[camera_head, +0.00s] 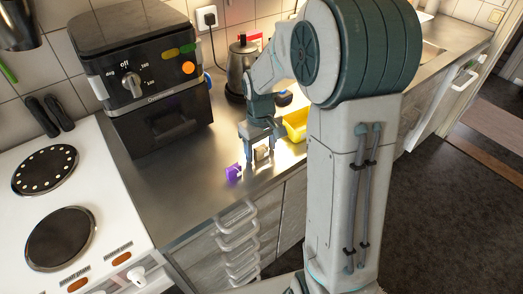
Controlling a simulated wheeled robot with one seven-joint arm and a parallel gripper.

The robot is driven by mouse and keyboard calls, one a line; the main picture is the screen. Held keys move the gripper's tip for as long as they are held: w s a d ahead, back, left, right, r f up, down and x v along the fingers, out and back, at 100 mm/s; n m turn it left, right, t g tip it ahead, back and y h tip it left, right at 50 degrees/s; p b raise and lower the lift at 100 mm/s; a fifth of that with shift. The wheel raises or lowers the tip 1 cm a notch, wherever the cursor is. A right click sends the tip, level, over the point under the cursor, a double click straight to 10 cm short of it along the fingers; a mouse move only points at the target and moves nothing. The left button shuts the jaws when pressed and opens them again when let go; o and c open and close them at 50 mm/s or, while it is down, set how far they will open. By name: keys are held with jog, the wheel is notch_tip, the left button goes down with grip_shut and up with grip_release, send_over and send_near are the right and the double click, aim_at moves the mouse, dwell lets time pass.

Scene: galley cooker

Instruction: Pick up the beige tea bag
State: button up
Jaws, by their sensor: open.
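A small beige item, which looks like the tea bag (262,154), is on the steel counter near its front edge. My gripper (264,149) points down right at it, with its fingers open on either side of the item as seen from here. I cannot tell whether the fingers touch it. Part of the tea bag is hidden by the fingers.
A small purple item (233,173) lies just left of my gripper. A yellow container (295,125) stands close on the right, partly behind my arm. A kettle (238,68) is behind, and a black air fryer (150,80) stands left. The counter between fryer and front edge is clear.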

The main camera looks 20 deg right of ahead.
jog(key=c, duration=1.1)
jog(key=shift+o, duration=0.2)
